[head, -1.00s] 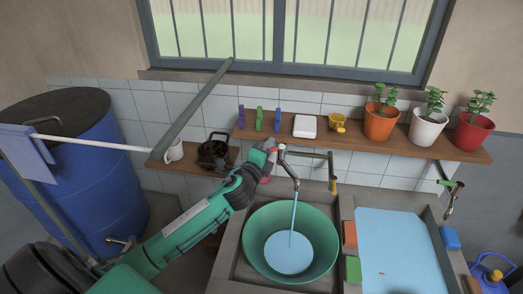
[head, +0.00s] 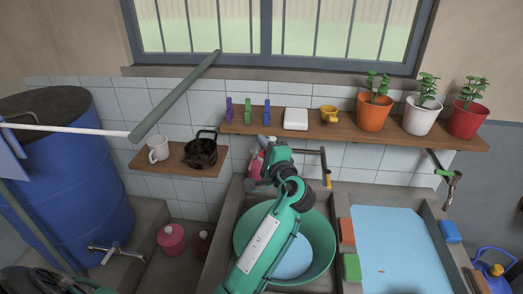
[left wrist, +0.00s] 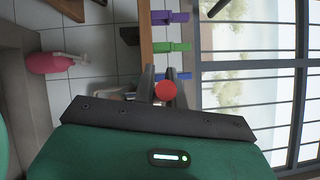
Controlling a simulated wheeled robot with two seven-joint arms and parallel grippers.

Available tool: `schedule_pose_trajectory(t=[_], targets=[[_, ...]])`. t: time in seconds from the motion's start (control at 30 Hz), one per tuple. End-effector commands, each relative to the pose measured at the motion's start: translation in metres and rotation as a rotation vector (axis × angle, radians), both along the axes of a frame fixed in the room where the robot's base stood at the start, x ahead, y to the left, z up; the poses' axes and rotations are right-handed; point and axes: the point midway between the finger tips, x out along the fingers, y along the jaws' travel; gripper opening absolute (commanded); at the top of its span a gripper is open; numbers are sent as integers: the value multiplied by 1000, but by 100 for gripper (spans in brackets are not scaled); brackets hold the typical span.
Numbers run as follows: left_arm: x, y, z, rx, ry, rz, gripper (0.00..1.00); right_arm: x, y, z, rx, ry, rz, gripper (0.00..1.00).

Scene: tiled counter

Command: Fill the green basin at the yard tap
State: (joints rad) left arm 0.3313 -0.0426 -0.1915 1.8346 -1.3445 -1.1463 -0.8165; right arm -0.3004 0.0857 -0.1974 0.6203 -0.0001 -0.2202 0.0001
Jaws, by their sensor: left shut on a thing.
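The green basin (head: 327,232) stands in the sink below the tap, with pale blue water (head: 296,262) in it. My left forearm crosses in front and hides much of the basin. My left gripper (head: 268,152) is at the tap behind the basin. In the left wrist view its fingers (left wrist: 161,88) are shut at a round red knob (left wrist: 166,92), which appears to be the tap's handle. The tap's spout and any stream of water are hidden behind my arm and gripper.
A shelf (head: 345,133) above holds clothes pegs, a white box, a yellow cup and potted plants. A lower shelf (head: 147,163) holds a mug and a dark kettle. A pink bottle (head: 255,165) stands near my gripper. A water-filled basin (head: 395,240) and sponges are at right.

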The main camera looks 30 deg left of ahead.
Motion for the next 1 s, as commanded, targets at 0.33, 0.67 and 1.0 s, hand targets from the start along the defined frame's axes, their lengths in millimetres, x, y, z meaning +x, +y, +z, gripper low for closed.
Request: schedule_pose_trajectory(t=[0.33,0.67,1.0], targets=[[0,-3,-1,-1,1,81,0,0,7,-10,8,1,0,36],[0,-3,0,0,1,86,0,0,11,-10,12,1,1,36],[0,-3,0,0,0,85,34,0,6,-10,6,0,2,36]])
